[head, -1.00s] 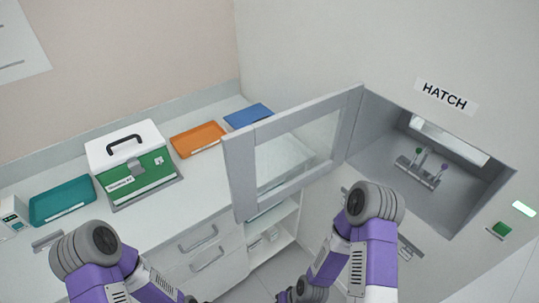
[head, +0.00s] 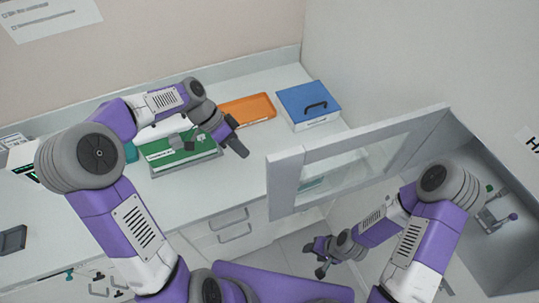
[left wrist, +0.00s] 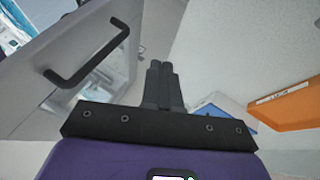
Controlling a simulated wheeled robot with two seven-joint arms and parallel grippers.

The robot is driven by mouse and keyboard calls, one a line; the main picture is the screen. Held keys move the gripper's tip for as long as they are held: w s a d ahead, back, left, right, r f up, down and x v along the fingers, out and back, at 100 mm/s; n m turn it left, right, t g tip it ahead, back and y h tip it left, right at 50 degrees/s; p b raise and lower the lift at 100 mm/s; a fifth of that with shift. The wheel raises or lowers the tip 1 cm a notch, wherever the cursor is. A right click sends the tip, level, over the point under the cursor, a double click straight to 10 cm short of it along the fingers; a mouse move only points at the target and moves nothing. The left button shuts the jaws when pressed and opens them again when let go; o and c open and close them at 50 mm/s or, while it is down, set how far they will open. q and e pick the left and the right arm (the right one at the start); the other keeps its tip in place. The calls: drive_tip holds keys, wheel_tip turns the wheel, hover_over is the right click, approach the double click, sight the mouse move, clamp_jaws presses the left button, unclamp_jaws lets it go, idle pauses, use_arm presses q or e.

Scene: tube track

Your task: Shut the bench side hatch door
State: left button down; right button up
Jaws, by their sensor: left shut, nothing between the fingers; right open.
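The hatch door (head: 285,185), a grey frame with a clear window, stands swung open, out from the wall over the bench side. In the left wrist view the door (left wrist: 30,95) fills the left, with a dark bar handle (left wrist: 92,60) on its face. My left gripper (head: 238,143) is shut and empty above the bench, left of the door and apart from it. Its closed fingers show in the left wrist view (left wrist: 160,80). My right gripper (head: 318,258) is open and empty, low in front of the door. The hatch opening (head: 480,245) is partly hidden by my right arm.
A green and white case (head: 185,155) sits under my left forearm. An orange tray (head: 247,110) and a blue-lidded box (head: 308,103) stand on the bench behind the door. Bench drawers (head: 232,228) are below. Inside the hatch is a small rack (head: 490,217).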

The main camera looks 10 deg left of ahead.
use_arm(q)
drive_tip(key=s+d+f+m, duration=0.1)
drive_tip(key=s+d+f, duration=0.2)
drive_tip(key=d+f, duration=0.2)
drive_tip(key=shift+s+d, duration=0.4)
drive_tip(key=shift+d, duration=1.2)
drive_tip(key=shift+f, duration=0.1)
